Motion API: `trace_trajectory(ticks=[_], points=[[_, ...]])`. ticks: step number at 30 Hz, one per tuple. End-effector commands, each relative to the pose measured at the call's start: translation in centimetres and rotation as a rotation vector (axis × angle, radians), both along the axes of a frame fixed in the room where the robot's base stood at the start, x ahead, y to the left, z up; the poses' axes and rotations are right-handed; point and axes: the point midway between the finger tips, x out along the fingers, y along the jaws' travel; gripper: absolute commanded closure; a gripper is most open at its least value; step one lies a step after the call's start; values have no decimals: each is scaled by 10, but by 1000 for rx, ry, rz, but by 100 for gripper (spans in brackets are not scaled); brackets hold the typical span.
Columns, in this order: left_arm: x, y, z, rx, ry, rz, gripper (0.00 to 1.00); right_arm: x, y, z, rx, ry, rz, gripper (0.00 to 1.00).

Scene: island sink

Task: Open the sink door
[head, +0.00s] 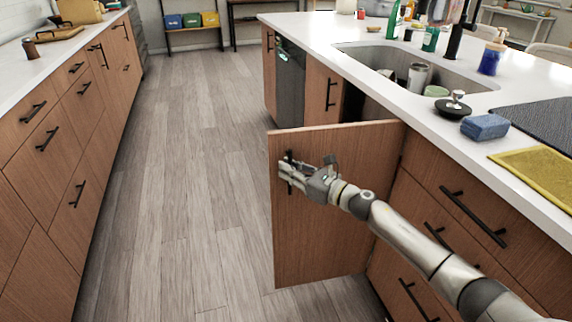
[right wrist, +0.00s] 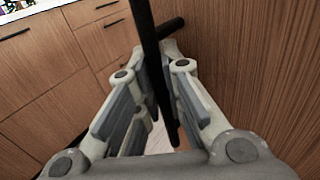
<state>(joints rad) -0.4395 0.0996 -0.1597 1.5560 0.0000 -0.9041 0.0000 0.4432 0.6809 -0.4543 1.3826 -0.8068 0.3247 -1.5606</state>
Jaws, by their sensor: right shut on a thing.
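The sink door (head: 325,235) is a brown wooden panel under the island sink (head: 400,62). It stands swung well out from the cabinet, and a dark opening shows behind it. My right gripper (head: 290,172) is at the door's black bar handle, near its free edge. In the right wrist view the black handle (right wrist: 150,50) runs between the fingers of my right gripper (right wrist: 152,85), which is shut on it. The wooden door face (right wrist: 235,60) fills the right of that view. My left gripper is not in view.
The other sink door (head: 322,92) is closed beside the opening. Drawers (head: 455,215) with black handles are to the right. A blue sponge (head: 485,127) and a yellow cloth (head: 540,175) lie on the counter. The wooden floor (head: 190,150) to the left is clear.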

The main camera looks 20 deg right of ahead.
Motion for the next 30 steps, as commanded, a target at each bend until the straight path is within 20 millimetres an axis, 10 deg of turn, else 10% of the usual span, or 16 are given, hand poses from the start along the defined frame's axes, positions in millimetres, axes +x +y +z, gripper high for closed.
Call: trace_trajectory(ticks=[17, 19, 30], points=[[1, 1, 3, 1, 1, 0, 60, -9, -1, 3, 3, -4, 27, 100], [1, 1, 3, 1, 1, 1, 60, -9, -1, 3, 3, -4, 27, 82], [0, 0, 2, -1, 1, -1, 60, -11, -2, 1, 1, -2, 28, 81]])
